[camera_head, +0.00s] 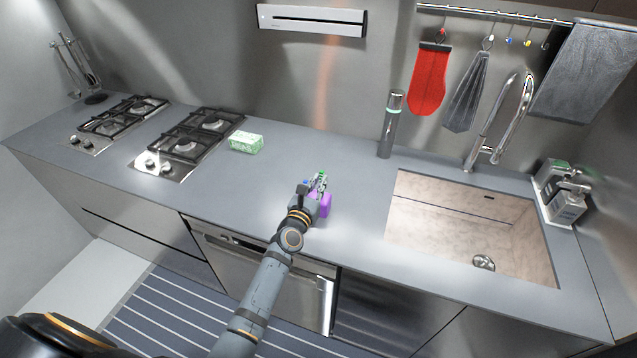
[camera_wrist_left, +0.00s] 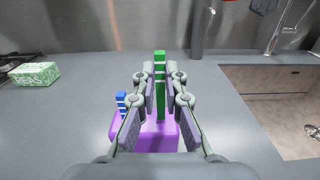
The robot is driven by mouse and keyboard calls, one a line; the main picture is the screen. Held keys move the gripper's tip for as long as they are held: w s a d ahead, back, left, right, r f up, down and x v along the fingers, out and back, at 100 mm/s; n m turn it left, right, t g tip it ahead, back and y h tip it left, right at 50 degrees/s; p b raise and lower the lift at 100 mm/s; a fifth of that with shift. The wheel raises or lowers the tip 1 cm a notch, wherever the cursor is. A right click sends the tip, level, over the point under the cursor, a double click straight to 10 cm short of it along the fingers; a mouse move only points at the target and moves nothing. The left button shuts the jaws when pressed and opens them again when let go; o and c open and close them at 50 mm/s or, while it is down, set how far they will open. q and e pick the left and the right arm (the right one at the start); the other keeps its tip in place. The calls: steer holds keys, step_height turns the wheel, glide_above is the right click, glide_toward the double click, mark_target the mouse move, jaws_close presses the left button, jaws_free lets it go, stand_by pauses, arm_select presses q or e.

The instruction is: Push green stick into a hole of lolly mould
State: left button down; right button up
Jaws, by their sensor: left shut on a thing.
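The purple lolly mould (camera_head: 325,204) stands on the grey counter, partly hidden by my left gripper (camera_head: 319,186). It also shows in the wrist view (camera_wrist_left: 155,143). The green stick (camera_wrist_left: 160,88) is upright between the fingers of my left gripper (camera_wrist_left: 160,92), which is shut on it. Its top shows in the head view (camera_head: 322,174). Its lower end is over or at the mould's top; I cannot tell whether it is inside a hole. A blue stick (camera_wrist_left: 121,104) stands upright at the mould's left end. My right gripper is not in view.
A green patterned box (camera_head: 246,143) lies to the left, near the gas burners (camera_head: 187,146). A grey cylinder (camera_head: 390,124) stands behind on the right. The sink (camera_head: 396,192) opens to the right. The counter around the mould is clear.

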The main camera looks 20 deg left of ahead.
arm_select(q)
steer(key=shift+f+b, duration=2.85)
stand_by(1.2)
steer(key=c, duration=1.3)
jaws_free()
steer(key=shift+c, duration=0.2)
steer(key=shift+s, duration=0.1)
steer(key=s, duration=1.1)
steer(key=shift+s+a, duration=0.25)
steer(key=shift+s, duration=0.05)
steer(key=shift+s, duration=0.1)
